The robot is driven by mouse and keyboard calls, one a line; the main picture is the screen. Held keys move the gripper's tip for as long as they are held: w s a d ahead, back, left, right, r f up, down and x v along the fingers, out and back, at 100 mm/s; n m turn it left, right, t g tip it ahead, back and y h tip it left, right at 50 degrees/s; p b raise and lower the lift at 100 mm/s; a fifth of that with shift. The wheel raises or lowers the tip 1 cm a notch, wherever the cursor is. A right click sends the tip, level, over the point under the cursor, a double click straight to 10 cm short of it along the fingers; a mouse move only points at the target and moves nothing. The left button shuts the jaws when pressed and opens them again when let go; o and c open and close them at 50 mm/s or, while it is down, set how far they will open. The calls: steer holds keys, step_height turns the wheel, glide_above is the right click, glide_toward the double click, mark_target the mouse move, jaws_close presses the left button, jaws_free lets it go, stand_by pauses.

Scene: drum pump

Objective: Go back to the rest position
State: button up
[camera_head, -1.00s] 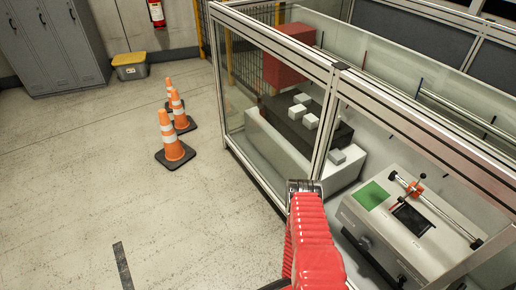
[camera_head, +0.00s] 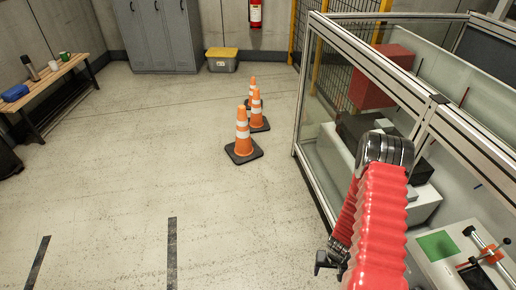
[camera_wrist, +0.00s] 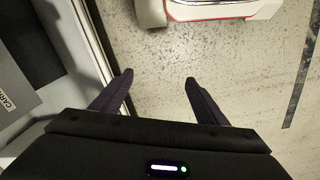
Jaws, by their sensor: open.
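My arm in its red ribbed sleeve rises at the lower right of the head view and bends over at a grey joint. My gripper (camera_head: 328,264) hangs below that bend, small and partly hidden by the sleeve, left of the framed enclosure. In the wrist view, my gripper's (camera_wrist: 158,82) two dark fingers are spread apart with nothing between them. Bare concrete floor shows beneath them.
The glass-walled enclosure (camera_head: 336,150) stands close on the right, with a green-topped machine (camera_head: 437,244) inside. Orange cones (camera_head: 242,132) stand ahead. A bench (camera_head: 50,88) is at far left, and grey lockers (camera_head: 160,35) at the back. The floor (camera_head: 130,160) left of the arm is clear.

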steer(key=w+a+r+y, duration=0.1)
steer(key=w+a+r, duration=0.1)
steer(key=r, duration=0.5)
steer(key=w+a+r+y, duration=0.1)
steer(key=a+r, duration=0.1)
steer(key=r, duration=0.4)
steer(key=s+a+r+n+t, duration=0.1)
steer(key=s+a+r+t, duration=0.1)
steer(key=r, duration=1.3)
steer(key=s+a+r+n+t+h, duration=0.1)
steer(key=s+a+r, duration=0.4)
steer(key=r, duration=1.1)
steer(key=s+a+r+t, duration=0.2)
steer(key=s+a+r, duration=0.2)
steer(key=r, duration=1.2)
steer(key=shift+s+a+r+n+t, duration=0.2)
steer(key=shift+s+a+n+t, duration=0.15)
steer(key=shift+a, duration=0.4)
steer(key=shift+c, duration=0.3)
